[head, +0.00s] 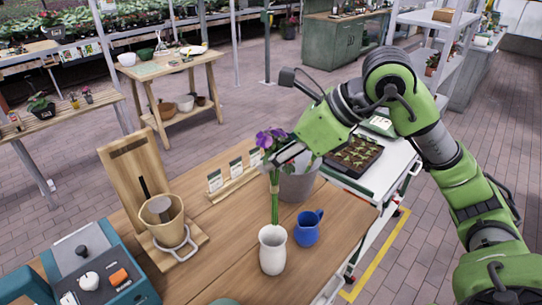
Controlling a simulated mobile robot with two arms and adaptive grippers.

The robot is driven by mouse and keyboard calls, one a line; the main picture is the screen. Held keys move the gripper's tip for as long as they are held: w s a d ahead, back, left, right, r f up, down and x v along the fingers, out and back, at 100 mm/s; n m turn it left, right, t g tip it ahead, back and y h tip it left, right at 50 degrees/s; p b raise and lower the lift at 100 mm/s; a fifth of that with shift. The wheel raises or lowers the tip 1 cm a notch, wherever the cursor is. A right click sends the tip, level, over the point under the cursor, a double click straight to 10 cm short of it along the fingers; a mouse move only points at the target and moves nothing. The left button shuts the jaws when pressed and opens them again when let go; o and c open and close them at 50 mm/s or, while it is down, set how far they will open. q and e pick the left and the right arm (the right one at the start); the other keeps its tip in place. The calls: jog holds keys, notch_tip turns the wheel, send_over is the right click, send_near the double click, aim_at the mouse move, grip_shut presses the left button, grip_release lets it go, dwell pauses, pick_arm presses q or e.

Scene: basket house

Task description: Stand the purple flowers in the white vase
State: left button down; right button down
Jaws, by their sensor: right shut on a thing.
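The purple flowers (270,138) stand upright with long green stems bunched together. My right gripper (285,160) is shut on the flowers just below the blooms, and its fingers are partly hidden. The white vase (272,252) stands upright on the wooden table, directly below the stems in the head view. The stem ends meet the vase's rim in the picture; I cannot tell whether they are inside the mouth or just above or behind it. My left gripper is not in view.
A blue mug (308,228) stands close right of the vase, with a grey bucket (298,183) behind. Seed packets on a wooden rack (234,180) are at the back. A wooden stand with a tan pot (160,215) is left. The table between stand and vase is clear.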

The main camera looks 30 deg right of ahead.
aim_at(278, 200)
notch_tip(278, 200, down, 12)
jog(key=b, duration=1.1)
jog(key=c, duration=1.7)
grip_release()
jog(key=shift+s, duration=0.1)
jog(key=v, duration=1.2)
